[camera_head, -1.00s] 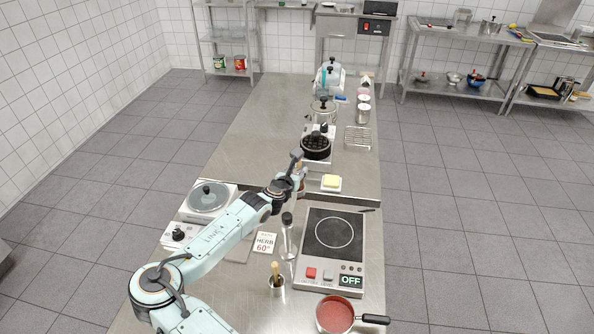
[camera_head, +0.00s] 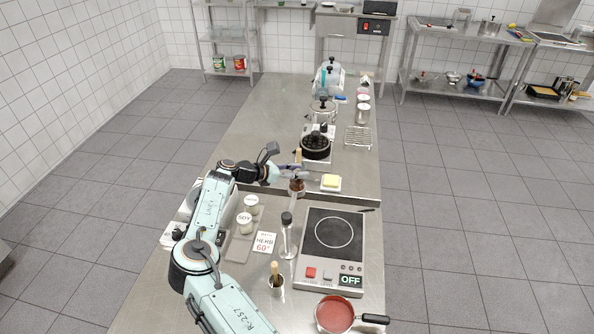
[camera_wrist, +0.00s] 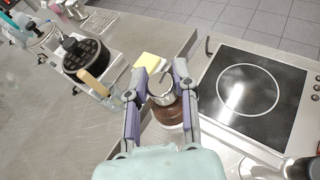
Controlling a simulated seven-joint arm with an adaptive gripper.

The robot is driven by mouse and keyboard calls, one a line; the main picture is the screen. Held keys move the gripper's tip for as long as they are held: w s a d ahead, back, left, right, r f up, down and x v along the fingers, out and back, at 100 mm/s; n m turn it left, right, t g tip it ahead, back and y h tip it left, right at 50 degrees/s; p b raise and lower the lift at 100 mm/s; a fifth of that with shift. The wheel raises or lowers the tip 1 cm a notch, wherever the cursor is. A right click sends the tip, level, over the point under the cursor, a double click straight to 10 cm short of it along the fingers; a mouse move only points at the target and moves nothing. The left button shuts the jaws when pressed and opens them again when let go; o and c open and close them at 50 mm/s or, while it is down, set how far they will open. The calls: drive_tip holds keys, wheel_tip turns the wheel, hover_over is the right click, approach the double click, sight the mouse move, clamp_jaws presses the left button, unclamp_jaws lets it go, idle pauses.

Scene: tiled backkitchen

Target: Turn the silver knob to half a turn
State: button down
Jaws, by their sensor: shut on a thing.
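A brown grinder-like piece (camera_head: 297,188) with a silver top stands at the seam of the two counters, left of the butter dish. In the wrist view its brown body (camera_wrist: 168,112) lies below the silver knob (camera_wrist: 161,97), a round bright metal top. My gripper (camera_wrist: 161,80) has its two purple-grey fingers on either side of that top and is shut on it. In the head view my gripper (camera_head: 292,174) reaches in from the left, above the brown body. The fingers hide part of the knob, and I cannot read its turn angle.
A butter dish (camera_head: 331,182) stands close on the right. A black waffle-like iron (camera_head: 316,146) and a wooden-handled glass vessel (camera_wrist: 95,85) are behind. An induction hob (camera_head: 333,236) lies in front right, with a tall shaker (camera_head: 287,236) beside it. The counter at back left is clear.

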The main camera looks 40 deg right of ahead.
drive_tip(key=shift+m+g, duration=0.6)
drive_tip(key=shift+g, duration=0.2)
drive_tip(key=shift+m+g, duration=0.3)
drive_tip(key=shift+g, duration=0.1)
drive_tip(key=c, duration=0.8)
unclamp_jaws()
drive_tip(key=shift+c, duration=0.2)
drive_tip(key=v, duration=0.7)
drive_tip(key=shift+a+r, duration=0.15)
drive_tip(key=shift+a, duration=0.05)
